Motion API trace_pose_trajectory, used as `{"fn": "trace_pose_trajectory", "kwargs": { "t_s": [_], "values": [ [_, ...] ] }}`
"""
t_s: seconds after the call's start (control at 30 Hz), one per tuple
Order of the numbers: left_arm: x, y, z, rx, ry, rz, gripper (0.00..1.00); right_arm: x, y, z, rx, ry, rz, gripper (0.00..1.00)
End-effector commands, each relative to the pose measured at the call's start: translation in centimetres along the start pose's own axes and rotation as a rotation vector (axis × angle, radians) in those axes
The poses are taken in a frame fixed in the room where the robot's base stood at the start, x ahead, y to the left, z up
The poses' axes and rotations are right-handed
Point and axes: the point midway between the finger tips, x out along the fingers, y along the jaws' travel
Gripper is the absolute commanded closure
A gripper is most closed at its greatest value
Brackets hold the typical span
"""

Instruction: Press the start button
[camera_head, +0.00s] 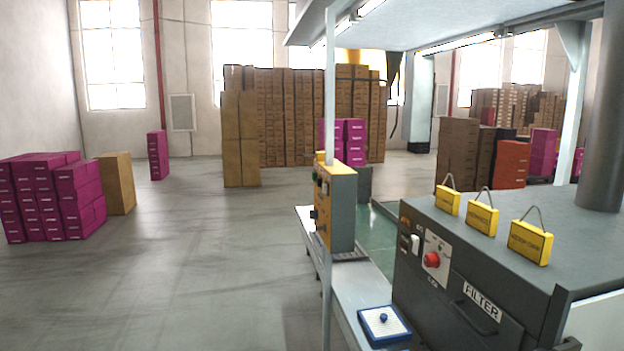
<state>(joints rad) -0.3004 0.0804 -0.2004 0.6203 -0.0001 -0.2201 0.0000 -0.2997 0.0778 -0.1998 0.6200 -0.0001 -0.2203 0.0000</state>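An orange and grey control box (336,212) stands on the edge of the line, right of centre. Several small controls sit on its left face, seen at a steep angle; one near the top looks green (318,181). A grey machine (470,290) at the right has a panel with a red round knob (432,259) and switches beside it. I cannot read which control is the start button. Neither of my grippers is in view.
Yellow hanging signs (482,218) rest on the grey machine. A thin white post (329,100) rises beside the control box. Magenta boxes (45,195) and a brown carton (116,183) stand at the left. The floor (190,270) between them and the line is clear.

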Motion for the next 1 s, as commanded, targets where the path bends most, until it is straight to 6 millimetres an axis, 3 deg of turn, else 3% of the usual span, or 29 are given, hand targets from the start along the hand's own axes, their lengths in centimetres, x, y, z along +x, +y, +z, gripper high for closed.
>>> {"fn": "trace_pose_trajectory", "kwargs": {
  "t_s": [0.03, 0.1, 1.0],
  "values": [
    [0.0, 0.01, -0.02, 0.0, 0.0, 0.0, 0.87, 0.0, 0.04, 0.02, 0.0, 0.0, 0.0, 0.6],
    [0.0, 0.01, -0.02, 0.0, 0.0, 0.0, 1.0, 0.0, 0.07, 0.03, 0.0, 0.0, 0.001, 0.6],
    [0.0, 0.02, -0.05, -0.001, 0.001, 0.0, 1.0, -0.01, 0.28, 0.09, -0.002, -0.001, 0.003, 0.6]
  ]
}}
